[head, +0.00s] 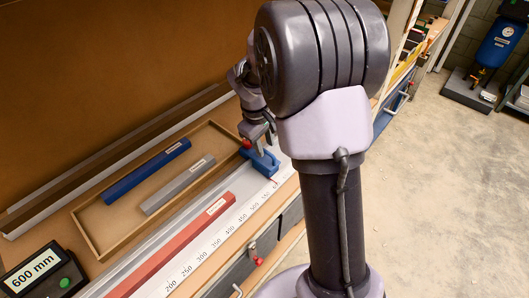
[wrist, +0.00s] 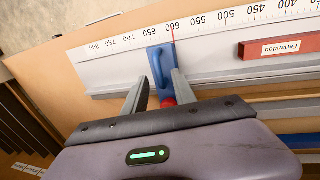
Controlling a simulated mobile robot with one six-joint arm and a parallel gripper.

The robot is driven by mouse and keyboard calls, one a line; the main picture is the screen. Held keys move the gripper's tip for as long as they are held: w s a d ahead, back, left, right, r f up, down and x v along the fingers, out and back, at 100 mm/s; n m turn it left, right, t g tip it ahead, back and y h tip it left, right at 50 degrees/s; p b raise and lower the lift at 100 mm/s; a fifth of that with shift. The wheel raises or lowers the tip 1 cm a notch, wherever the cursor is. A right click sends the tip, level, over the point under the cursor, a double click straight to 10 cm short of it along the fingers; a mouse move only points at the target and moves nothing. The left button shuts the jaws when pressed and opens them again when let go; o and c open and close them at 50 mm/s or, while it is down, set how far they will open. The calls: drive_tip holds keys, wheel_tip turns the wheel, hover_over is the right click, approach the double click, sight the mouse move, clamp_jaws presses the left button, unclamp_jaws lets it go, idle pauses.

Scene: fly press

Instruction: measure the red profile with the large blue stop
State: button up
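The large blue stop (head: 264,161) sits at the far end of the white ruled scale, and its red pointer line is near the 600 mark in the wrist view. My gripper (wrist: 161,76) has one finger on each side of the blue stop (wrist: 158,62) and appears shut on it; a red knob (wrist: 167,102) shows between the fingers. The red profile (head: 180,246) lies along the scale, apart from the stop. Its labelled end (wrist: 280,47) shows at the right in the wrist view. A display (head: 35,272) reads 600 mm.
A shallow wooden tray (head: 92,240) behind the scale holds a blue profile (head: 147,172) and a grey profile (head: 178,184). The scale is clear between the red profile and the stop.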

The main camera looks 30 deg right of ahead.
drive_tip(key=shift+d+f, duration=0.2)
drive_tip(key=shift+f, duration=0.7)
clamp_jaws()
idle(0.8)
